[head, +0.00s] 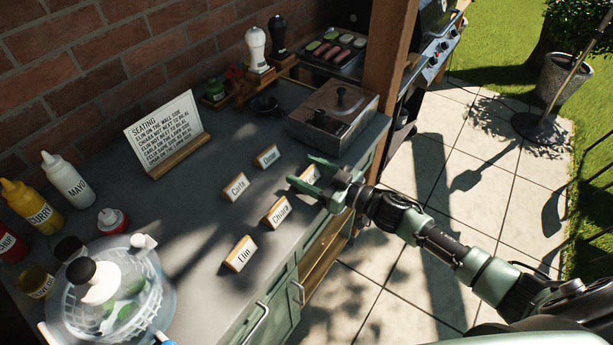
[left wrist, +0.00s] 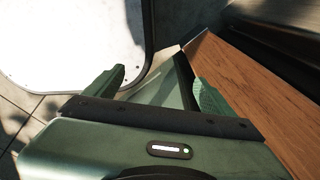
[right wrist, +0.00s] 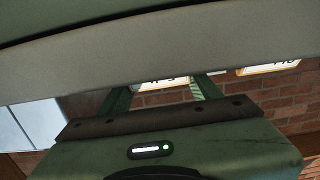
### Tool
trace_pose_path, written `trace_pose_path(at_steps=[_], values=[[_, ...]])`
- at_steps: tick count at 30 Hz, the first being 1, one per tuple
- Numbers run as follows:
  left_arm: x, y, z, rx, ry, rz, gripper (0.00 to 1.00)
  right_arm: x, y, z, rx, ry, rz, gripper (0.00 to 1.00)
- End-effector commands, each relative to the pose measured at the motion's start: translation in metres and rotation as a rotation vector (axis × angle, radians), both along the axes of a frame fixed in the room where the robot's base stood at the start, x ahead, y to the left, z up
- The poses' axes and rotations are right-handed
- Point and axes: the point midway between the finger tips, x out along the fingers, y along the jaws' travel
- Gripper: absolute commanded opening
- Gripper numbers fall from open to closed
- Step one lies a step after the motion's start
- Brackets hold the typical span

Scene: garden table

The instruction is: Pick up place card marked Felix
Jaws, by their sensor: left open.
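Small wooden place cards with white faces stand on the grey counter. In the head view I read what looks like Carla or Carlo (head: 236,186), Chiara (head: 279,211) and Elin (head: 241,254); the back card (head: 267,157) is hard to read. Another card (head: 311,174) is partly hidden by my right gripper (head: 303,173); I cannot tell whether it reads Felix. My right gripper is open, its fingers on either side of that card. The right wrist view shows a card (right wrist: 165,84) between the open fingers (right wrist: 163,92). My left gripper (left wrist: 158,85) is open and empty.
A seating sign (head: 165,130) stands behind the cards by the brick wall. Sauce bottles (head: 66,180) and a clear lidded bowl (head: 110,290) stand at left. A wooden panel (left wrist: 245,90) is close to the left gripper.

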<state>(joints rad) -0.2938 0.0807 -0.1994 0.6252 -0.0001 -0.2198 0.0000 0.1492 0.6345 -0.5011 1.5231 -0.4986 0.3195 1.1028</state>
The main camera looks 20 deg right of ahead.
Motion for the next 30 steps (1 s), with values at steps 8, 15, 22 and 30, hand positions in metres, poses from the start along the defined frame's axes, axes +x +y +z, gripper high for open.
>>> trace_pose_path(at_steps=[8, 15, 22, 30], values=[[-0.007, 0.001, 0.000, 0.001, 0.010, 0.001, 0.84, 0.000, 0.000, 0.000, 0.000, 0.000, 0.000, 0.24], [-0.009, 0.001, 0.001, 0.002, 0.013, 0.001, 0.84, 0.000, -0.001, 0.018, -0.003, -0.005, 0.001, 0.24], [-0.009, 0.001, 0.007, 0.001, 0.013, 0.000, 0.84, 0.000, -0.001, 0.073, -0.007, -0.008, 0.003, 0.24], [-0.009, 0.000, 0.012, 0.001, 0.013, 0.000, 0.84, 0.000, 0.000, 0.150, -0.005, -0.005, 0.002, 0.24]])
